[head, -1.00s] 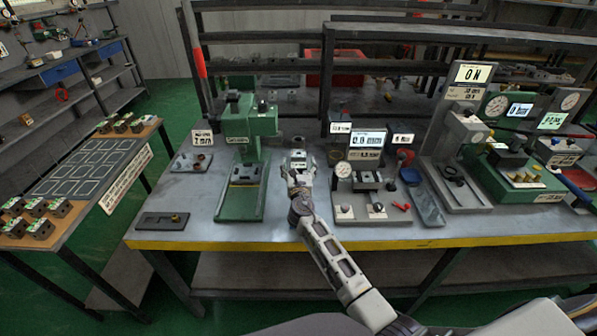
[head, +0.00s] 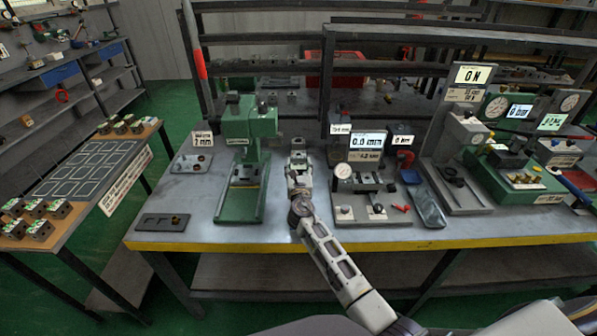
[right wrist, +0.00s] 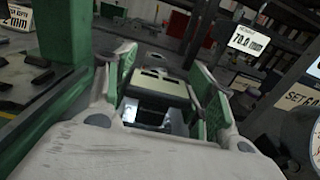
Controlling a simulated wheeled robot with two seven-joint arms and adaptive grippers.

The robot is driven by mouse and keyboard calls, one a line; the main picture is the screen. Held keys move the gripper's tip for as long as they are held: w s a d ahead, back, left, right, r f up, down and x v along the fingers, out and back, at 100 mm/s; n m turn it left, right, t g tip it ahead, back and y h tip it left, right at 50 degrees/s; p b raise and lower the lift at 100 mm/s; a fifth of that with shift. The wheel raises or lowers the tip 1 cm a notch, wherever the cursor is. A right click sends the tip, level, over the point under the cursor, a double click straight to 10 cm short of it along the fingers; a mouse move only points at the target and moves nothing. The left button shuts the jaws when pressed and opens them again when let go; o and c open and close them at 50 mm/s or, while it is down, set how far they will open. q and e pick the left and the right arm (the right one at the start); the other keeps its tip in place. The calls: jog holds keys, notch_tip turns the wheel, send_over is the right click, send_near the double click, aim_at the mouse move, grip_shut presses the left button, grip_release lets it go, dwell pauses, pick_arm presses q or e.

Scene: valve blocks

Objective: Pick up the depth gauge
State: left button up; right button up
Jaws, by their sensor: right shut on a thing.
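My right gripper (head: 299,172) is over the bench between the green press and the grey gauge stand. It is shut on a small grey block-like thing, which I take to be the depth gauge (head: 298,158). In the right wrist view the gauge (right wrist: 160,86) shows a pale top edge and a darker body between the two green-padded fingers (right wrist: 165,98). Its lower part is hidden by the gripper, and I cannot tell whether it touches the bench. My left gripper is not in view.
The green press (head: 245,150) stands close on the left. A grey gauge stand (head: 368,205) with a dial and display is close on the right. A dark plate (head: 160,222) lies at the front left. Bare bench (head: 200,205) lies left of the press.

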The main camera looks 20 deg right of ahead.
aim_at(298, 166)
jog(key=shift+r+p, duration=0.45)
jog(key=shift+r, duration=0.55)
notch_tip(298, 166, up, 7)
jog(key=shift+f+p, duration=0.1)
jog(key=shift+p, duration=1)
jog(key=shift+r, duration=0.55)
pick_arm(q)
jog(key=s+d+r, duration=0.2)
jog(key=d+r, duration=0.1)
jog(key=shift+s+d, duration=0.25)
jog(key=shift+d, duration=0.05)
pick_arm(e)
jog(key=shift+r, duration=0.1)
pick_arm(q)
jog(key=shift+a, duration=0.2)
